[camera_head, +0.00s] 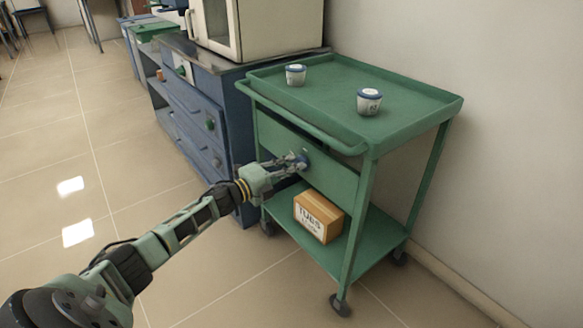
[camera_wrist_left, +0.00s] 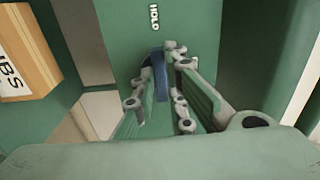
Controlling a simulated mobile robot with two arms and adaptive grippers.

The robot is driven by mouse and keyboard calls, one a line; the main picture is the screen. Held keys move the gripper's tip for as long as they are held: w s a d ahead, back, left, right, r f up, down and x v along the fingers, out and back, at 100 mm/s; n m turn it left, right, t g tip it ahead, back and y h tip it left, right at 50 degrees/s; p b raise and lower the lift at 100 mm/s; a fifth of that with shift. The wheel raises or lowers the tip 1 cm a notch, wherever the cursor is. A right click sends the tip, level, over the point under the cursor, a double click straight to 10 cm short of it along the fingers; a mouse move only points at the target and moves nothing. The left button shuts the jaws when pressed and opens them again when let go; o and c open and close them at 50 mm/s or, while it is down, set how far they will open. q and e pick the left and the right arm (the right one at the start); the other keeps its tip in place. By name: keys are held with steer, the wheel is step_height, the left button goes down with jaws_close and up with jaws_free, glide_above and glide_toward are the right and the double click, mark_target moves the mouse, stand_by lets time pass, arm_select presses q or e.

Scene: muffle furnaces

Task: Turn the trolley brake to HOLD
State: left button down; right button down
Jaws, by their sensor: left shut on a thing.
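The green trolley (camera_head: 362,187) stands against the wall, with a flat panel below its top tray. My left gripper (camera_head: 296,162) reaches this panel from the left and is shut on the blue brake knob (camera_head: 304,158). In the left wrist view the blue knob (camera_wrist_left: 158,74) sits between the fingers of the left gripper (camera_wrist_left: 168,88). A white HOLD label (camera_wrist_left: 154,17) is on the panel beyond the knob. The fingers hide part of the knob, and I cannot tell which way it is set. My right gripper is not in view.
Two white cups with blue bands, one (camera_head: 296,75) at left and one (camera_head: 369,101) at right, stand on the trolley's top tray. A cardboard TUBS box (camera_head: 318,216) is on the lower shelf. A blue drawer cabinet (camera_head: 190,115) stands behind left. Floor at left is clear.

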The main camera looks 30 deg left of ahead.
arm_select(q)
steer(key=c, duration=1.8)
jaws_free()
steer(key=shift+a, duration=0.1)
steer(key=v, duration=1.2)
